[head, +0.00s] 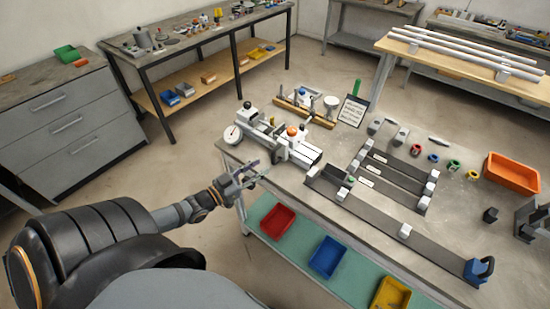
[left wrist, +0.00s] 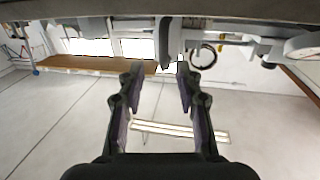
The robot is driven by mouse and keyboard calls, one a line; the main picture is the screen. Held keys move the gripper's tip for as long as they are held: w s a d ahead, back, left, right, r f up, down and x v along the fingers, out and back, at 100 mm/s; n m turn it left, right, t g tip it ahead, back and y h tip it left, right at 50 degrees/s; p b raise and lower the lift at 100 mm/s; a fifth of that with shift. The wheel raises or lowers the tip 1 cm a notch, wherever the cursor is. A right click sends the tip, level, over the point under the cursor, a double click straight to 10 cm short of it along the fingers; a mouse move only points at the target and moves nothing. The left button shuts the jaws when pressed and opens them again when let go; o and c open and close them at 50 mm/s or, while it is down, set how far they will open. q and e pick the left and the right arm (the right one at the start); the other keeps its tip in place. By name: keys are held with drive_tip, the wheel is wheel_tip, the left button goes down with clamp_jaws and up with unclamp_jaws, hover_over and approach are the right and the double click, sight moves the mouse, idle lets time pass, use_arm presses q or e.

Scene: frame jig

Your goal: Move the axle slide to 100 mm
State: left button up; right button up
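The jig (head: 405,231) is a set of long dark rails with pale blocks lying on the grey workbench. Several pale blocks, such as one on the front rail (head: 404,230), sit along the rails. I cannot tell which block is the axle slide, and no scale reading is legible. My left gripper (head: 252,174) is off the bench's left corner, apart from the rails and near the machine with the orange knob. In the left wrist view its two fingers (left wrist: 159,72) are spread with nothing held; a grey post shows beyond their tips.
The machine (head: 292,150) with a round dial (head: 233,134) stands at the bench's left end. An orange bin (head: 512,172) is at right. Red (head: 277,221) and blue (head: 328,257) bins sit on the shelf below.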

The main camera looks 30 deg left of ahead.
sight(273, 162)
use_arm(q)
drive_tip(key=b+x, duration=0.1)
drive_tip(key=x, duration=0.1)
drive_tip(key=b+x, duration=0.1)
drive_tip(key=x, duration=0.1)
drive_tip(key=f+b+x, duration=0.1)
drive_tip(key=x, duration=0.1)
drive_tip(key=shift+w+a+b, duration=0.25)
drive_tip(key=shift+w+b, duration=0.1)
drive_tip(key=shift+b, duration=0.05)
drive_tip(key=shift+w+d+r, duration=0.1)
drive_tip(key=shift+w+d, duration=0.05)
drive_tip(key=shift+w, duration=0.15)
drive_tip(key=shift+w+r, duration=0.1)
clamp_jaws()
use_arm(e)
drive_tip(key=f, duration=0.2)
drive_tip(key=a+f, duration=0.1)
drive_tip(key=f, duration=0.1)
drive_tip(key=shift+a+f, duration=0.1)
drive_tip(key=shift+f, duration=0.3)
